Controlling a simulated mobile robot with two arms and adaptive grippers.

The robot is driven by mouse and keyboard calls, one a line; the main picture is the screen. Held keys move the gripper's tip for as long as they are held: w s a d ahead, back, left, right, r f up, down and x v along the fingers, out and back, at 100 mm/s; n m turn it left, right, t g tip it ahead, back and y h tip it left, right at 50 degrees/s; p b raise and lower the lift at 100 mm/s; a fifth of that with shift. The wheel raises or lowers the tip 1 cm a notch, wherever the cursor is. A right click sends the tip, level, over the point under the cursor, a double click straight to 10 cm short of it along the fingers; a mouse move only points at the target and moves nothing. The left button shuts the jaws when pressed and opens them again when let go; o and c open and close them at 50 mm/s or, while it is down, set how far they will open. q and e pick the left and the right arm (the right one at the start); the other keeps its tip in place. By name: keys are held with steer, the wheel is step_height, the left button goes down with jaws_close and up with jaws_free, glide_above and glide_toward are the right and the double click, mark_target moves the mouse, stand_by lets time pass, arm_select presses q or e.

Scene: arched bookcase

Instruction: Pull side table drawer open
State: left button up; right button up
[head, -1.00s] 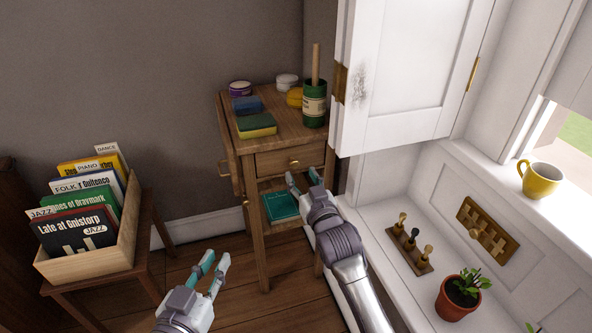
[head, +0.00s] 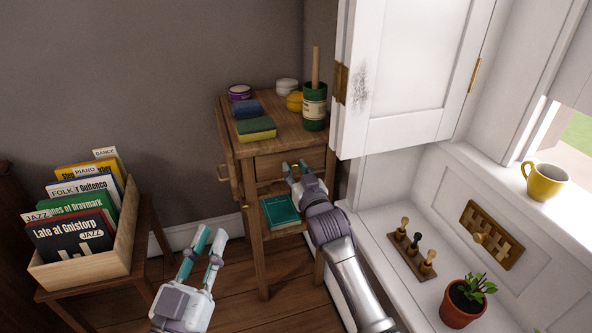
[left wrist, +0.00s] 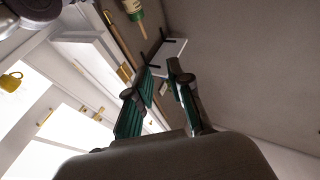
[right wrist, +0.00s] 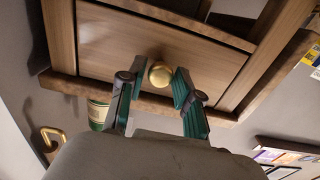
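The wooden side table (head: 240,177) stands against the wall, in the middle of the head view. Its drawer front (head: 268,163) looks about flush with the frame; it fills much of the right wrist view (right wrist: 110,45). A round brass knob (right wrist: 160,75) is on the drawer front. My right gripper (head: 294,167) is at the drawer, its fingers open on either side of the knob, with gaps visible; I cannot tell whether they touch it. My left gripper (head: 208,240) is open and empty, low in front of the table.
On the tabletop are sponges (head: 256,128), tins and a green pot (head: 314,104). A teal book (head: 281,210) lies on the lower shelf. A white cabinet door (head: 405,85) hangs open at right. A record crate (head: 100,262) stands at left.

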jaws_close()
